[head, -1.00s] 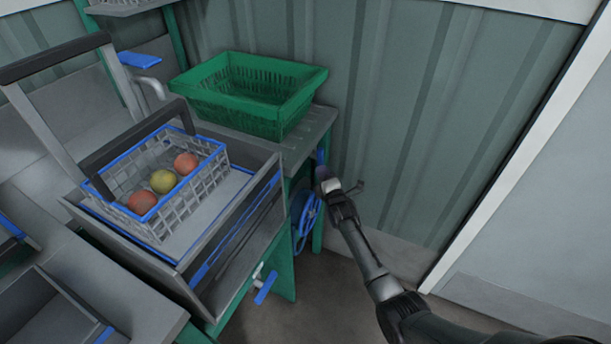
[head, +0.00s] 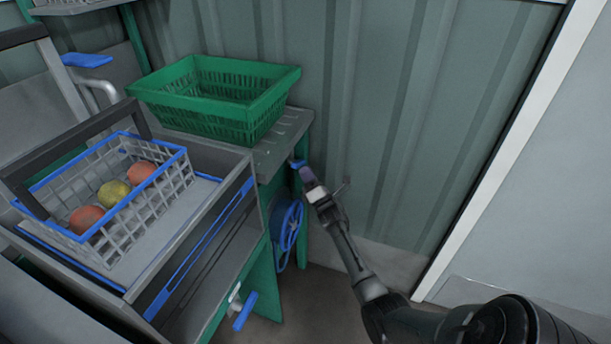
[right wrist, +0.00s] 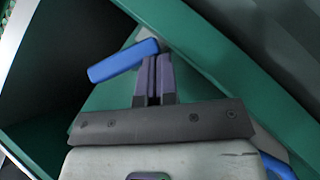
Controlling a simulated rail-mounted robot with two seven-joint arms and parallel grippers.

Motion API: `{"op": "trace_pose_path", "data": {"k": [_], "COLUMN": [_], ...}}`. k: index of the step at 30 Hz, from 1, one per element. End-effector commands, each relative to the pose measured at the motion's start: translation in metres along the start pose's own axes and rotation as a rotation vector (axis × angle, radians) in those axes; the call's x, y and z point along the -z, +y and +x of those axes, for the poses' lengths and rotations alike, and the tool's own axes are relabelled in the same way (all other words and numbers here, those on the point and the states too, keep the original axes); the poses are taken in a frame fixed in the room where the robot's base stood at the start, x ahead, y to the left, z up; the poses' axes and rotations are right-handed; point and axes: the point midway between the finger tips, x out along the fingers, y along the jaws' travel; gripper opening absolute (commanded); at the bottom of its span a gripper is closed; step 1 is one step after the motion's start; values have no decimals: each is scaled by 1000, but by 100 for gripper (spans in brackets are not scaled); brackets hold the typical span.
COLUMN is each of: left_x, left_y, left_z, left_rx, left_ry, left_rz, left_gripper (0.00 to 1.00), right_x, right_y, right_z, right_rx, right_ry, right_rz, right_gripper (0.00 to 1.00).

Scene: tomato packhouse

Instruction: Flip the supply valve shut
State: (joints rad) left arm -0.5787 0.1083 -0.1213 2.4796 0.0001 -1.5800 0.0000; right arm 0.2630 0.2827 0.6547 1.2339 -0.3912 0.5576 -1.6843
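A blue lever handle (head: 297,164) sticks out at the top of the green bench leg, under the grey bench top's right corner. It shows larger in the right wrist view (right wrist: 123,60), slanted, at the left of my fingertips. My right gripper (head: 308,178) is right beside it, its purple fingers (right wrist: 153,75) together with nothing visible between them. Whether they touch the handle I cannot tell. A second blue handle on a pale tap (head: 241,308) sits low on the bench side, well away from the gripper. My left gripper is out of view.
A green basket (head: 225,105) stands on the bench top. A wire basket (head: 125,215) with three fruits sits at left. The corrugated wall (head: 400,120) is close behind.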

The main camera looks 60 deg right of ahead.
Motion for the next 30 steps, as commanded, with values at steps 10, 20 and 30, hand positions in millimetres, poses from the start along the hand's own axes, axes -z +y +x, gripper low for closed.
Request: {"op": "trace_pose_path", "data": {"k": [10, 20, 30], "left_x": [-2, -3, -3], "left_y": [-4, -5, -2], "left_z": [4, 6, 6], "left_rx": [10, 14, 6], "left_ry": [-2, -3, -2], "left_rz": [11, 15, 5], "left_gripper": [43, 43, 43], "right_x": [-5, -7, -7], "right_y": [-4, -4, -5], "right_z": [5, 8, 8], "right_rx": [0, 1, 1], "right_ry": [0, 0, 0], "right_rz": [1, 1, 1], "right_gripper": [0, 0, 0]}}
